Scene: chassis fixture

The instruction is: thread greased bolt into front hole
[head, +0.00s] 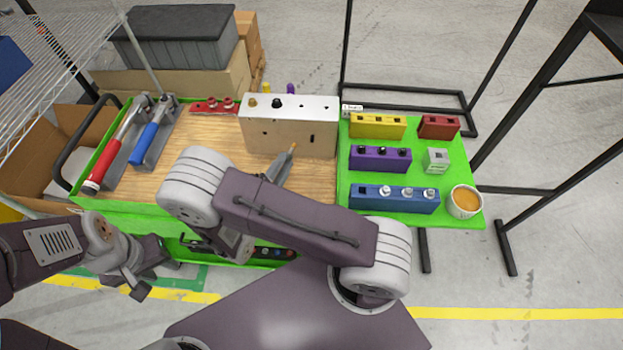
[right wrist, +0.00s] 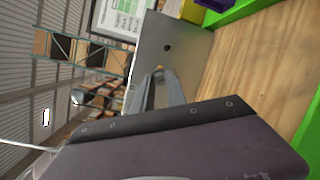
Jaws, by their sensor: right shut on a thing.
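The metal chassis block (head: 290,128) stands on the wooden table top, with dark holes in its front face and several fittings on top. My right gripper (head: 278,172) is in front of that face, shut on a thin bolt (head: 293,149) with an orange-brown tip pointing at the block. In the right wrist view the fingers (right wrist: 164,88) reach toward the block face, with a dark hole (right wrist: 167,47) beyond the tip. The bolt appears apart from that hole; the exact gap is unclear. My left gripper (head: 140,283) is low at the left, away from the block; its jaw state is unclear.
Right of the block, a green mat (head: 400,220) holds yellow (head: 378,126), purple (head: 381,158) and blue (head: 395,198) holders and a cup of orange grease (head: 465,201). A red-handled tool (head: 103,165) and a blue-handled tool (head: 146,145) lie left. Bare wood lies between.

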